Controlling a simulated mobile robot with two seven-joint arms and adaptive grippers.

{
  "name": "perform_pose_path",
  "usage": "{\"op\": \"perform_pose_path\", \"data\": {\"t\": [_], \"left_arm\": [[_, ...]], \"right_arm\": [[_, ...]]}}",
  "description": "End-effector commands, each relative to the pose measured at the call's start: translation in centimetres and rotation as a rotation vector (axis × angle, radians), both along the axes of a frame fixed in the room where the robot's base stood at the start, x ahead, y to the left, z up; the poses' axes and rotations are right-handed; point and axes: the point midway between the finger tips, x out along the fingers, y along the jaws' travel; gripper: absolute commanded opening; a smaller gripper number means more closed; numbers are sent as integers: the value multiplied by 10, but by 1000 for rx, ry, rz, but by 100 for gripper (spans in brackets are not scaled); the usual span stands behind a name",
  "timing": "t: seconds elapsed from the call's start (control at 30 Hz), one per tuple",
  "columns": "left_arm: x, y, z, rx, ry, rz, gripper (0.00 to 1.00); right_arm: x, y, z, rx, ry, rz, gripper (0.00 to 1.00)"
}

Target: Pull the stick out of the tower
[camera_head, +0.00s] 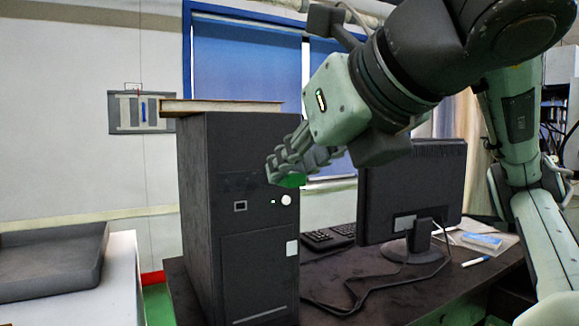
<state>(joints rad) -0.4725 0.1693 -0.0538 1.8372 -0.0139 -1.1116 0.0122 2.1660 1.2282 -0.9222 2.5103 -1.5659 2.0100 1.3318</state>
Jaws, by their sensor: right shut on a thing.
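The tower (205,215) is a tall black computer case standing upright on the dark desk. Its front has a small square port (240,206), a small green spot and a round white button (286,200). My right gripper (285,174) reaches in from the upper right, its fingers close together in front of the tower's upper front. A green patch shows at the fingertips. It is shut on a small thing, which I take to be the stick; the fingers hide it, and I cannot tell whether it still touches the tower. My left gripper is not in view.
A flat book or board (222,106) lies on top of the tower. A monitor (412,190) and a keyboard (330,237) stand to the right on the desk, with loose cables (345,295) in front. A dark tray (50,265) lies on a white table at left.

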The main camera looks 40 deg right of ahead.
Motion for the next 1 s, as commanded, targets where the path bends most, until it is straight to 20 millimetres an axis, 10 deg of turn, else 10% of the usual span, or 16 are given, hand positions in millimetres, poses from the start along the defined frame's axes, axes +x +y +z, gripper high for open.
{"op": "perform_pose_path", "data": {"t": [1.0], "left_arm": [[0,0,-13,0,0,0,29]], "right_arm": [[-40,10,0,-1,-2,0,0]]}}
